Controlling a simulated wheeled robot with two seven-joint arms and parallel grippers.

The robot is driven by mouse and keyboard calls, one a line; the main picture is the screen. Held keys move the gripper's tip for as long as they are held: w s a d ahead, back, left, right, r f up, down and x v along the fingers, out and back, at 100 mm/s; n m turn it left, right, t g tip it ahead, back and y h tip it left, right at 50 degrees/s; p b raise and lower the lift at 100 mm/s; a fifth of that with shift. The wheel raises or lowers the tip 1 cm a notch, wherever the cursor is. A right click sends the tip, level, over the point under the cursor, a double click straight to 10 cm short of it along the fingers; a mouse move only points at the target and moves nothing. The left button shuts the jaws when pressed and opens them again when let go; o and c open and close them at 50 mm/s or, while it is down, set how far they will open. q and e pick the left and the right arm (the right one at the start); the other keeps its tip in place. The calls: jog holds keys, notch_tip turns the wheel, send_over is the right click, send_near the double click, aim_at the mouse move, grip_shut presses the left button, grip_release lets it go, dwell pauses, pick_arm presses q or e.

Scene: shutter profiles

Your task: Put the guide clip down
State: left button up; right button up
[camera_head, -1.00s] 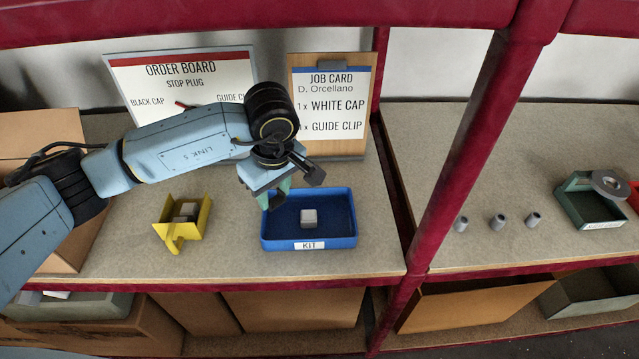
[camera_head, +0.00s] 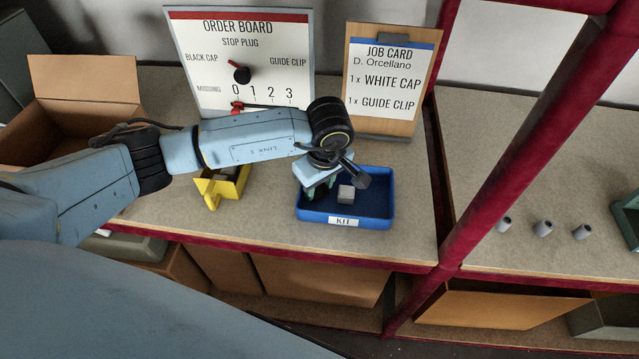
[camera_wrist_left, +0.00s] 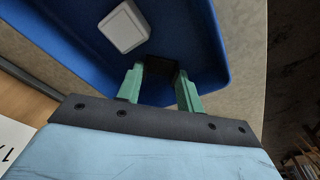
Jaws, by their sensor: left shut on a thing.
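My left gripper (camera_head: 316,192) is at the left part of the blue KIT tray (camera_head: 362,223), fingers pointing down. In the left wrist view its green fingers (camera_wrist_left: 160,75) are shut on a small dark piece, which I take as the guide clip (camera_wrist_left: 160,88). The clip is close to the tray floor; I cannot tell whether it touches. A white cap (camera_head: 346,194) sits in the tray beside the gripper, and shows in the left wrist view (camera_wrist_left: 124,27). My right gripper is out of view.
A yellow holder (camera_head: 213,191) stands left of the tray. The order board (camera_head: 245,60) and job card (camera_head: 386,85) stand behind. An open cardboard box (camera_head: 85,90) is at far left.

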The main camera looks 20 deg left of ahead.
pick_arm(q)
jog(key=o, duration=0.7)
jog(key=shift+f, duration=0.1)
jog(key=shift+c, duration=0.2)
notch_tip(320, 180, up, 12)
jog(key=d, duration=0.1)
jog(key=shift+s+d+p, duration=0.3)
jog(key=shift+s+p, duration=0.05)
jog(key=shift+s, duration=0.1)
